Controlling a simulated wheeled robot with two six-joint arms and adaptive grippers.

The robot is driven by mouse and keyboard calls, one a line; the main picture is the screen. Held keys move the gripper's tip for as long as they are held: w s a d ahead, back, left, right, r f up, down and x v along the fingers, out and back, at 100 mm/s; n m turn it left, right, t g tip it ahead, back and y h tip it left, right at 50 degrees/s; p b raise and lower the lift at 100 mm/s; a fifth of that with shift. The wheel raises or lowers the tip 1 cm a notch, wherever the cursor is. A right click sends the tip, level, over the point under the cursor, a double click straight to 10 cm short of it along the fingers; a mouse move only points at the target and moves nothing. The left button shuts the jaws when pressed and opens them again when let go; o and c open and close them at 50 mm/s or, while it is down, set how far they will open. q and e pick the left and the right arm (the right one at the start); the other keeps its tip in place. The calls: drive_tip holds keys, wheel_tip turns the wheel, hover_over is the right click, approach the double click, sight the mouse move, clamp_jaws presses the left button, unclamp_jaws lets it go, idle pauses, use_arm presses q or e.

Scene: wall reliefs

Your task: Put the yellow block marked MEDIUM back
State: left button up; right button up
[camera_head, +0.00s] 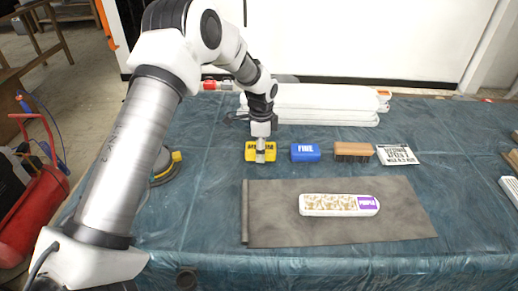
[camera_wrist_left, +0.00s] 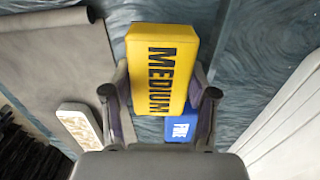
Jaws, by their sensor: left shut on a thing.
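The yellow block marked MEDIUM (camera_head: 250,155) is at the left end of a row of items on the blue covered table (camera_head: 215,220). My left gripper (camera_head: 262,152) reaches down over it and is shut on it. In the left wrist view the yellow block (camera_wrist_left: 162,65) is between the two fingers, its lettering facing the camera. I cannot tell whether its underside touches the table. The blue block marked FINE (camera_head: 305,152) lies just right of it, apart from it in the head view. My right gripper is not in view.
A brown brush (camera_head: 353,151) and a printed card (camera_head: 397,154) continue the row. A yellow-black round item (camera_head: 165,166) is left of the block.

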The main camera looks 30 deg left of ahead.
use_arm(q)
drive_tip(key=w+a, duration=0.2)
drive_tip(key=shift+w+f, duration=0.15)
drive_tip(key=shift+w, duration=0.2)
drive_tip(key=shift+w+f, duration=0.1)
drive_tip(key=shift+f, duration=0.25)
drive_tip(key=shift+f+p, duration=0.35)
drive_tip(key=shift+f, duration=1.1)
drive_tip(key=shift+f, duration=0.1)
drive_tip(key=o, duration=1.2)
wheel_tip(320, 180, up, 12)
drive_tip(key=shift+r+b, duration=0.2)
drive_tip(key=shift+b, duration=0.25)
